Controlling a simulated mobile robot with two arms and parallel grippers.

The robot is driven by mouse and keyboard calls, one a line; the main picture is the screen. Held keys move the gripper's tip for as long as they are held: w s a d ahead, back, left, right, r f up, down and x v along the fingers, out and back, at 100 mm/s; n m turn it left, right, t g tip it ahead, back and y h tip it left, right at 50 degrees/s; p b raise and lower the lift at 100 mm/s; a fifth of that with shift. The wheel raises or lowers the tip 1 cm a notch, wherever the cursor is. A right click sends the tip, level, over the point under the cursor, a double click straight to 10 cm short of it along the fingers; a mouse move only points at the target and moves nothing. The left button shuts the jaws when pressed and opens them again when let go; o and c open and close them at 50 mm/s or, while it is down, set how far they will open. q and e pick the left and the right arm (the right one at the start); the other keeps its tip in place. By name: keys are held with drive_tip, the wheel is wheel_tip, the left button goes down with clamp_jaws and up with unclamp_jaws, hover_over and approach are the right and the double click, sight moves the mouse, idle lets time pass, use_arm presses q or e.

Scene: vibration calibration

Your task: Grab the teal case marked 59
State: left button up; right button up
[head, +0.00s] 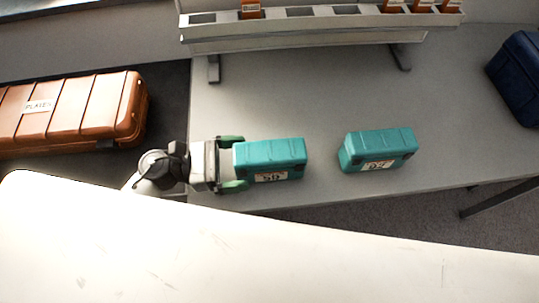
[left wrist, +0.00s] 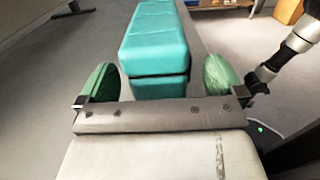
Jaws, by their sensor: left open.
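A teal case (head: 270,159) lies on the grey table; its small white label appears to read 59, though it is blurred. It also shows in the left wrist view (left wrist: 154,40), stretching straight away from the gripper. My left gripper (head: 233,163) is open at the case's left end, with one green finger on each side of that end. In the left wrist view the gripper (left wrist: 162,82) has visible gaps between its fingers and the case. A second teal case (head: 378,150) lies to the right, its label too small to read surely. My right gripper is not in view.
A grey rack (head: 310,30) with several orange items stands at the table's back. A dark blue case (head: 518,78) is at the far right. An orange-brown case labelled PLATES (head: 75,108) lies on a dark surface at left. The grey table (head: 300,105) is clear between rack and teal cases.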

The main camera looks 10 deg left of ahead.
sight(252, 160)
use_arm(q)
drive_tip(key=x, duration=0.3)
drive_tip(key=shift+w+d+p, duration=0.1)
drive_tip(key=shift+w+p, duration=0.05)
drive_tip(key=shift+p, duration=0.2)
drive_tip(key=shift+c, duration=0.3)
drive_tip(key=c, duration=1.2)
drive_tip(key=shift+c, duration=0.2)
drive_tip(key=shift+r, duration=0.15)
